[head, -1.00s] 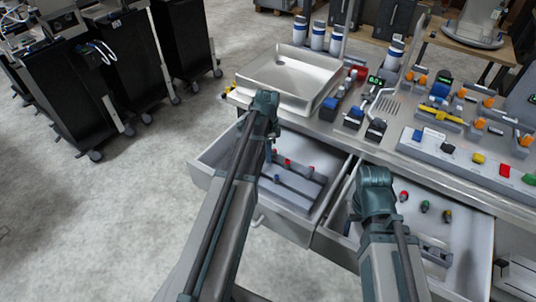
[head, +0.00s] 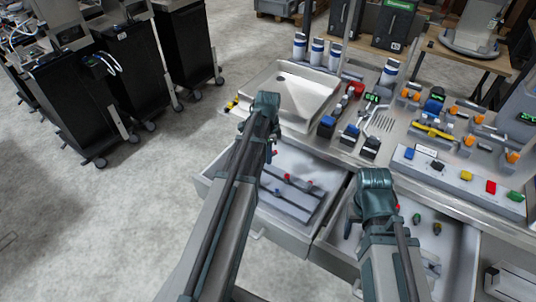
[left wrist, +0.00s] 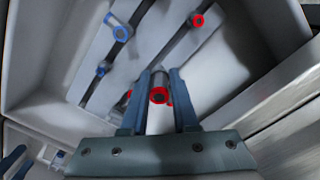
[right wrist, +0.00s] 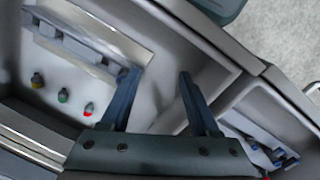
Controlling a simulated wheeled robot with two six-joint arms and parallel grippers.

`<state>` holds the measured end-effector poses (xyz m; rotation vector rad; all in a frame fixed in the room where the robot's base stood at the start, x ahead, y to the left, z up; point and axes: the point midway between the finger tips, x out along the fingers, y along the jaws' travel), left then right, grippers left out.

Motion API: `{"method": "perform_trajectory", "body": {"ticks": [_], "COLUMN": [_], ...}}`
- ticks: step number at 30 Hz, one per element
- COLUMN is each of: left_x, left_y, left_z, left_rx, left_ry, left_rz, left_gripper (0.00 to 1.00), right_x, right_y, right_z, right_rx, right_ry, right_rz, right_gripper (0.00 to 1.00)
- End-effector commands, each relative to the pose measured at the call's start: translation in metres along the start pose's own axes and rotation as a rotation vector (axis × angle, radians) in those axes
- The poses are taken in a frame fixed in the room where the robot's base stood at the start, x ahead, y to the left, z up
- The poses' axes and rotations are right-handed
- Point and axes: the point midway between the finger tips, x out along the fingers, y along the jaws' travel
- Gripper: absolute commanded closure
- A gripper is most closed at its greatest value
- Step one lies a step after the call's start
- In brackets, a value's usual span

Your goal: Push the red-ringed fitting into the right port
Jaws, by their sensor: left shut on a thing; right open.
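My left gripper (head: 270,148) is shut on a red-ringed fitting (left wrist: 158,95), held end-on between its fingertips above the open left drawer (head: 309,238). The held fitting's red end shows beside the gripper in the head view (head: 274,152). In that drawer, a grey rack (head: 293,205) carries other fittings, including a red-ringed one (left wrist: 198,20) and a blue-ringed one (left wrist: 121,33). My right gripper (right wrist: 157,75) is open and empty above the open right drawer (right wrist: 168,28). I cannot make out which opening is the right port.
Red (right wrist: 88,109), green (right wrist: 64,96) and yellow (right wrist: 37,80) tipped pieces lie in the right drawer. The worktop above the drawers carries a shallow metal tray (head: 262,93), a strip with coloured blocks (head: 455,184) and several bottles. Open floor lies to the left.

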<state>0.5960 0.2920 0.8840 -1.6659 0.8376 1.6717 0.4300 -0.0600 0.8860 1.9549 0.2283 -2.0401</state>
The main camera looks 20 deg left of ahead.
Motion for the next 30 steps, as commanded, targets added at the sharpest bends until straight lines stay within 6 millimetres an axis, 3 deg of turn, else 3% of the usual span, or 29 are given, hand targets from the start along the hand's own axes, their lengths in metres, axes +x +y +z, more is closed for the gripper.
{"method": "perform_trajectory", "body": {"ticks": [1, 4, 15, 17, 20, 26, 30], "left_x": [-0.015, -0.025, -0.027, -0.027, -0.029, -0.042, -0.06], "left_y": [0.0, 0.0, 0.0, 0.0, 0.0, 0.0, 0.0], "left_z": [0.0, 0.0, 0.0, 0.0, 0.0, 0.0, 0.0], "left_rx": [0.0, 0.0, 0.0, 0.0, 0.0, 0.0, 0.0], "left_ry": [0.0, 0.0, 0.0, 0.0, 0.0, 0.0, 0.0], "left_rz": [0.0, 0.0, 0.0, 0.0, 0.0, 0.0, 0.0], "left_gripper": [1.0, 1.0, 1.0, 1.0, 1.0, 1.0, 1.0], "right_x": [-0.015, -0.024, -0.027, -0.027, -0.029, -0.041, -0.06], "right_y": [0.002, 0.002, 0.003, 0.003, 0.003, 0.004, 0.006], "right_z": [0.001, 0.001, 0.002, 0.002, 0.002, 0.002, 0.004], "right_rx": [0.0, 0.0, 0.0, 0.0, 0.0, 0.0, 0.001], "right_ry": [0.0, 0.0, 0.0, 0.0, 0.0, 0.0, 0.0], "right_rz": [0.0, 0.0, 0.0, 0.0, 0.0, 0.0, 0.0], "right_gripper": [0.38, 0.38, 0.38, 0.49, 0.5, 0.5, 0.5]}}
